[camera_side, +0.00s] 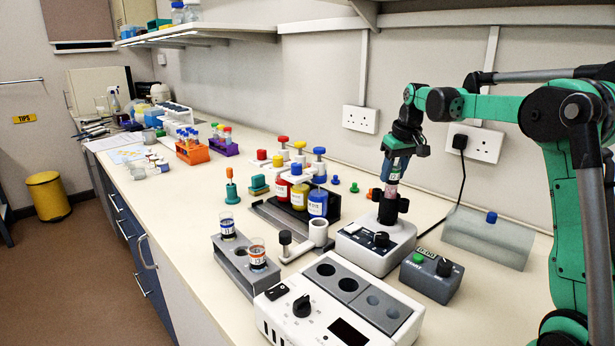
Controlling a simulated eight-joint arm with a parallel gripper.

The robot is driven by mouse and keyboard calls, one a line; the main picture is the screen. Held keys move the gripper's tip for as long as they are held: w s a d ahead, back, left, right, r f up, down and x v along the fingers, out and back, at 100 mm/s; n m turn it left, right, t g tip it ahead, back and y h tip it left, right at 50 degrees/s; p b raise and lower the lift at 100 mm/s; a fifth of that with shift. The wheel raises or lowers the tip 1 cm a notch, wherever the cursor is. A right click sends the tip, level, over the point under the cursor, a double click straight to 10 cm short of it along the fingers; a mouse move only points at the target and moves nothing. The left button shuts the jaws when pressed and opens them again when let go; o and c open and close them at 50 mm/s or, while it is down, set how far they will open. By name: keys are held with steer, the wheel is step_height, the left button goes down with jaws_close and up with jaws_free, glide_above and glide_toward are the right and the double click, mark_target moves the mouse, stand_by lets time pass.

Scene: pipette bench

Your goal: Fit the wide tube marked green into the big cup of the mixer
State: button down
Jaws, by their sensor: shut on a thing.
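My gripper (397,158) points down above the mixer (376,246) and is shut on a wide tube (390,187). The fingers hide the upper part of the tube.
A grey rack (232,263) with two labelled tubes stands front left. A white block-topped machine (335,311) is in front. A dark control box (431,278) with a green button sits right of the mixer. Coloured bottles (299,196) stand behind left. A glassy block (487,238) lies at right.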

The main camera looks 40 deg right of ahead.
steer(key=shift+f, duration=0.35)
steer(key=shift+c, duration=2.1)
jaws_free()
